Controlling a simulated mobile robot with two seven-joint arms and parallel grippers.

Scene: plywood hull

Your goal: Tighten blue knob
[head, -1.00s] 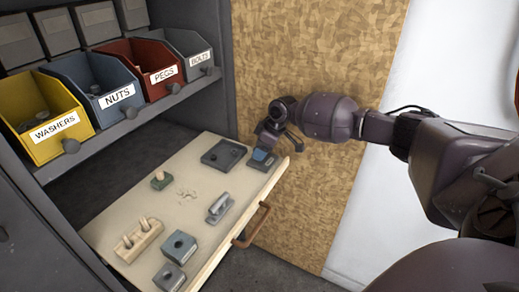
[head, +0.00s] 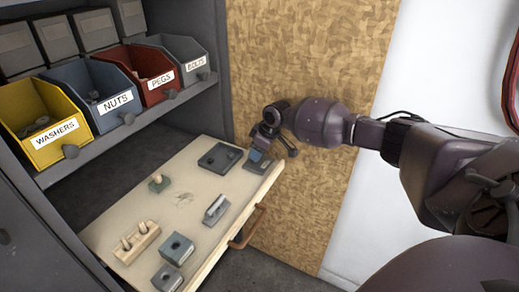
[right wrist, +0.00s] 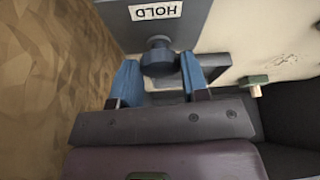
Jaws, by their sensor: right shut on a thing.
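The knob (right wrist: 158,57) is dark blue-grey in the right wrist view and sits just below a grey plate (right wrist: 205,22) with an upside-down HOLD label. My right gripper (right wrist: 160,80) has its two blue fingertips on either side of the knob and is shut on it. In the head view my right gripper (head: 260,154) is at the far right corner of the pulled-out board (head: 190,155), over a small grey block, and hides the knob there. My left gripper is not in view.
On the board stand a recessed grey plate (head: 220,157), a grey handle piece (head: 216,208), a wooden peg block (head: 137,242) and grey blocks with holes (head: 177,249). Labelled bins (head: 160,75) line the shelf above. A chipboard panel (head: 300,60) stands beyond the board's right edge.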

